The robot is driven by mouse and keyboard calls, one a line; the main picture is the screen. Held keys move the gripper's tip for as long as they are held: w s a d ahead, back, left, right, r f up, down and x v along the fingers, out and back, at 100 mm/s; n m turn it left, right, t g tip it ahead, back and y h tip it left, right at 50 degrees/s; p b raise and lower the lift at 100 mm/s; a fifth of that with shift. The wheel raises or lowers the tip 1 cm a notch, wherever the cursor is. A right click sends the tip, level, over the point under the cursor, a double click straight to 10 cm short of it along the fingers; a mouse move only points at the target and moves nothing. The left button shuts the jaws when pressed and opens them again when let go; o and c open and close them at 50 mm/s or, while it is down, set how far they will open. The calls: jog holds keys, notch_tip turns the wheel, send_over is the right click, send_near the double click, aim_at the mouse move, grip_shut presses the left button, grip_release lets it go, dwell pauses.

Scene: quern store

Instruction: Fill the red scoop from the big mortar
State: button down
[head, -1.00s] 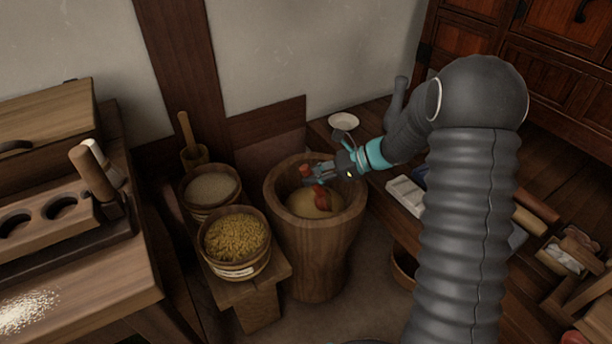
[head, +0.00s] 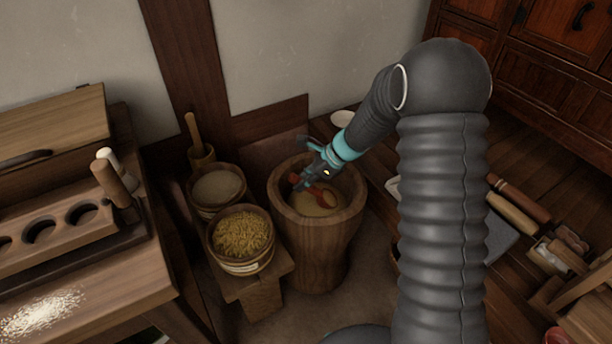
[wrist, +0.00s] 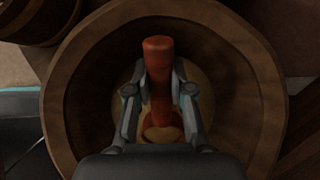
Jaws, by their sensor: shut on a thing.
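The big mortar (head: 318,240) is a tall round wooden tub standing on the floor, with pale yellow meal (head: 309,203) in its bottom. My gripper (head: 304,182) is inside the mortar's mouth, shut on the handle of the red scoop (head: 324,194). The scoop's bowl lies low, over or in the meal, and looks to hold some yellowish stuff; I cannot tell whether it is filled. In the wrist view the red handle (wrist: 158,62) stands between both fingers, with the bowl (wrist: 162,132) partly hidden by my gripper's body. The mortar's rim (wrist: 262,60) surrounds it.
A tub of golden grain (head: 240,235) and a tub of paler grain (head: 217,188) stand on a low bench left of the mortar. A wooden worktop (head: 120,285) with spilled grain is at the left. A white dish (head: 342,117) lies behind the mortar.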

aim_at(291, 176)
jog(key=a+h, duration=0.2)
jog(key=shift+r+h, duration=0.2)
jog(key=shift+h, duration=0.2)
jog(key=h, duration=0.2)
jog(key=a+r+h, duration=0.1)
jog(key=h, duration=0.1)
jog(key=shift+a, duration=0.1)
jog(key=shift+h, duration=0.6)
jog(key=shift+r, duration=2.9)
